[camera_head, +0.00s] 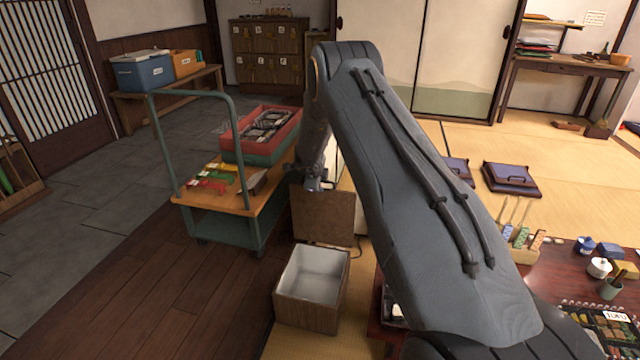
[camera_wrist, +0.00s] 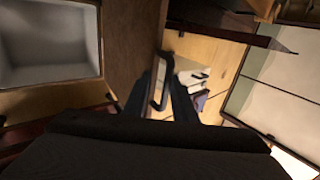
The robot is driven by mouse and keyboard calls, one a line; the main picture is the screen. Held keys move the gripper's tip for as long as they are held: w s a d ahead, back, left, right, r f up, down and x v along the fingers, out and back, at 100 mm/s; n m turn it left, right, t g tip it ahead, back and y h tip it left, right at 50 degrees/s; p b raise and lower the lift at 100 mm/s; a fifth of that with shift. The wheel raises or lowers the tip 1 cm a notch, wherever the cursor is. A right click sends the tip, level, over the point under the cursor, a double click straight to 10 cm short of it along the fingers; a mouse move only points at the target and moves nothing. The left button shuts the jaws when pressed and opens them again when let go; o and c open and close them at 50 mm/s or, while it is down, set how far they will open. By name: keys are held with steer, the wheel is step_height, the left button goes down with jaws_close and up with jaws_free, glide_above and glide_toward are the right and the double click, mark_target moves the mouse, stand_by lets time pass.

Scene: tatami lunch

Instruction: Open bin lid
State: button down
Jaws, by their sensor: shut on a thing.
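The bin (camera_head: 330,316) is a wooden box with a pale inside, standing on the floor in the lower middle of the head view. Its pale inside (camera_wrist: 48,45) also shows at the left of the wrist view. A brown wooden lid (camera_head: 325,217) stands about upright at the bin's far edge, leaving the top uncovered. The lid (camera_wrist: 135,40) lies beside the opening in the wrist view. My gripper (camera_head: 318,184) is at the lid's upper edge, shut on its dark handle (camera_wrist: 163,82). My arm and the gripper's body hide part of the lid's surroundings.
A green-framed cart (camera_head: 225,226) with a red crate (camera_head: 259,140) stands close left of the lid. A low table (camera_head: 545,285) with dishes is at the right. Wooden floor (camera_head: 150,285) left of the bin is clear.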

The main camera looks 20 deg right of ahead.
steer(key=shift+s+a+f, duration=0.1)
steer(key=shift+s+f, duration=0.15)
steer(key=shift+f, duration=0.15)
steer(key=c, duration=1.8)
jaws_free()
steer(key=shift+c, duration=0.2)
steer(key=shift+w, duration=0.1)
steer(key=shift+w+r, duration=0.1)
steer(key=shift+r, duration=0.1)
